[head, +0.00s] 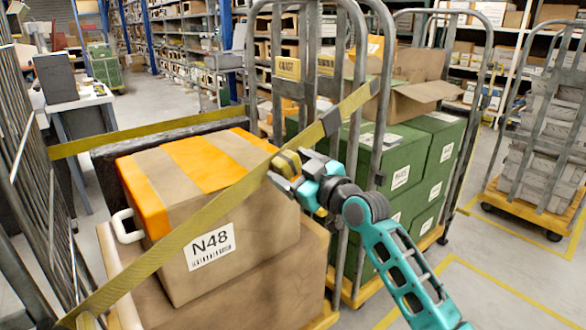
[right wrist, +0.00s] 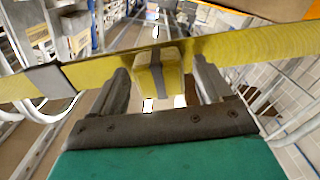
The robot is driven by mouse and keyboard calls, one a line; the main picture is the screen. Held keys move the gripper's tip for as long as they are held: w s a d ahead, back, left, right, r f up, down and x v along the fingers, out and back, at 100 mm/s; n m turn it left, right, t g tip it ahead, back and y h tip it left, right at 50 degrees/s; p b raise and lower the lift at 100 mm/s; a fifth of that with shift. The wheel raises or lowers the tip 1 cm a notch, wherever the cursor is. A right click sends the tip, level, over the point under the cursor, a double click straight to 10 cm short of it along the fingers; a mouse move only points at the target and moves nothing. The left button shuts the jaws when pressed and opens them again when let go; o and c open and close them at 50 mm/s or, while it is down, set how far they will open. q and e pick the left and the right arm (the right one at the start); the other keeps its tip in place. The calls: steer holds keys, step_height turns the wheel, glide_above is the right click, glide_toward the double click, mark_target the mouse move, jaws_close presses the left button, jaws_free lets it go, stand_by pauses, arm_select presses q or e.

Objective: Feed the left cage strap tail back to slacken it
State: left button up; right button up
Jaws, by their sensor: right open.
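A yellow-olive strap (head: 190,236) runs slanting across the front of the left cage, from the lower left up to the right post. A dark band (head: 331,121) sits on it near that post. A small yellow block with a dark stripe (head: 287,163) is at the strap; I cannot tell whether it is the buckle or the bundled tail. My right gripper (head: 292,172) is open at this block. In the right wrist view the block (right wrist: 158,78) lies between the two spread fingers (right wrist: 160,82), with the strap (right wrist: 255,43) behind it. My left gripper is not in view.
Behind the strap, a carton labelled N48 (head: 170,262) with orange tape sits on a larger carton (head: 262,290). A second strap (head: 148,132) crosses the cage's back. Green crates (head: 405,165) stand in the cage to the right. Clear floor (head: 490,270) lies right of it.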

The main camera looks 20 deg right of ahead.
mark_target(305, 141)
steer(key=c, duration=1.4)
steer(key=d, duration=0.2)
steer(key=w+d+r+b, duration=0.1)
steer(key=d, duration=0.1)
steer(key=w+d+r+b, duration=0.1)
steer(key=d, duration=0.1)
steer(key=shift+w+d+r, duration=0.1)
steer(key=shift+r, duration=0.15)
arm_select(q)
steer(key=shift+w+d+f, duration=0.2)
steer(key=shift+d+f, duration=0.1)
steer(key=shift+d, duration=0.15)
arm_select(e)
steer(key=shift+w+d+r, duration=0.1)
steer(key=shift+d+r, duration=0.25)
steer(key=o, duration=1.4)
steer(key=shift+f, duration=0.1)
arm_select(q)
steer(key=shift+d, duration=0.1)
arm_select(e)
steer(key=shift+a, duration=0.1)
steer(key=shift+f, duration=0.1)
